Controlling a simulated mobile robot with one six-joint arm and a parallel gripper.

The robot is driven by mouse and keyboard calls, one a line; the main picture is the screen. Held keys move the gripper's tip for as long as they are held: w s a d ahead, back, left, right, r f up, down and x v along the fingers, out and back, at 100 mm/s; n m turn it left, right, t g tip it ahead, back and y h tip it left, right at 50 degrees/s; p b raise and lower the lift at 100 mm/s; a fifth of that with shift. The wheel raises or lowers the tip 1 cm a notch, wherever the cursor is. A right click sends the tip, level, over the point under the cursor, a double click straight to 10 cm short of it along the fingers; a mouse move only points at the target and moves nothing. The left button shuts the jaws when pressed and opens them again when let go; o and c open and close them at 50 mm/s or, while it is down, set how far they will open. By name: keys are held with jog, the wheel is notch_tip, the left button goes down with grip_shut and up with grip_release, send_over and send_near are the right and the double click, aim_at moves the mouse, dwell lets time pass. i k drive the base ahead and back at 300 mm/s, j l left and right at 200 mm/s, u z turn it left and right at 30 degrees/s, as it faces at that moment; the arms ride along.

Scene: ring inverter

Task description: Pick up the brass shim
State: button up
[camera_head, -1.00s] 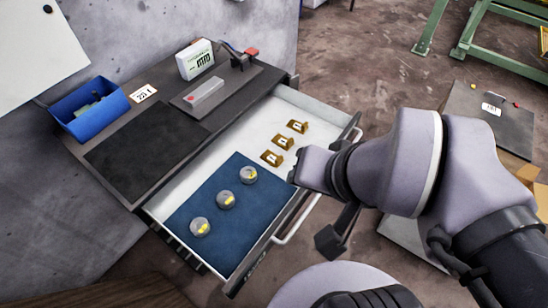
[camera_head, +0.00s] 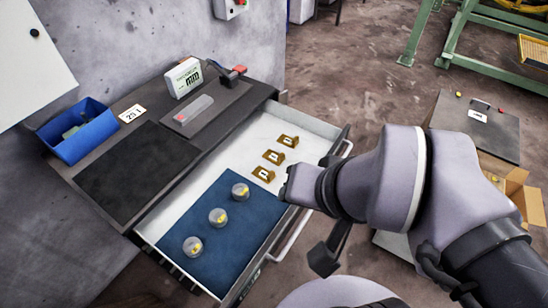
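Three small brass-coloured pieces with white labels lie in a row on the pale floor of the open drawer: the far one (camera_head: 288,141), the middle one (camera_head: 273,157) and the near one (camera_head: 263,175). I cannot tell which piece the task calls the brass shim. Three clear round pots with yellow bits inside stand on the blue mat (camera_head: 190,215): the far pot (camera_head: 240,191), the middle pot (camera_head: 217,217) and the near pot (camera_head: 193,246). My arm reaches in from the right, its wrist end near the drawer front. A dark block hangs below it, perhaps my gripper (camera_head: 325,258); no fingertips show clearly.
The drawer's raised front edge and handle (camera_head: 296,233) lie beside my arm. The bench top holds a blue bin (camera_head: 78,135), a dark mat (camera_head: 135,172), a white box (camera_head: 183,77) and a grey plate with a clamp. A second low bench (camera_head: 480,125) stands at right.

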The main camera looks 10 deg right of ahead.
aim_at(288, 142)
jog(key=i+l+u, duration=0.2)
jog(key=l+u, duration=0.15)
jog(key=i+l+u, duration=0.15)
jog(key=l+u, duration=0.55)
jog(key=l, duration=0.2)
jog(key=i+l+u, duration=0.1)
jog(key=l+u, duration=0.3)
jog(key=l, duration=0.1)
